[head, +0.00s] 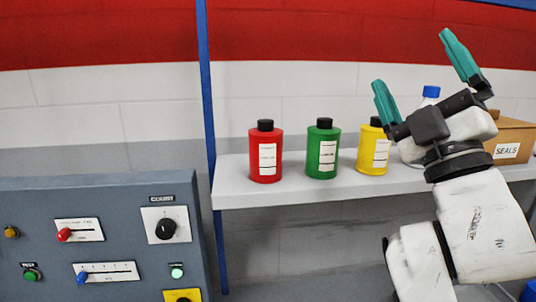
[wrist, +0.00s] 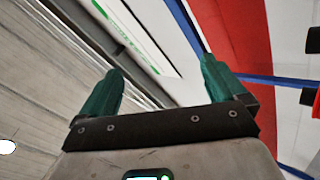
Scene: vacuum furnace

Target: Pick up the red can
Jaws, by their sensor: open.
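The red can (head: 265,155), with a black cap and a white label, stands upright on a light grey shelf (head: 300,192). It is the leftmost of three similar cans. My gripper (head: 413,68) is raised at the right of the head view, above the shelf and well to the right of the red can. Its two teal fingers are spread apart with nothing between them. In the wrist view my gripper (wrist: 160,88) is also open and empty, and no can shows there.
A green can (head: 322,152) and a yellow can (head: 373,150) stand right of the red one. A white bottle with a blue cap (head: 431,92) and a SEALS box (head: 510,138) are further right. A blue post (head: 206,100) and a control panel (head: 100,235) are at left.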

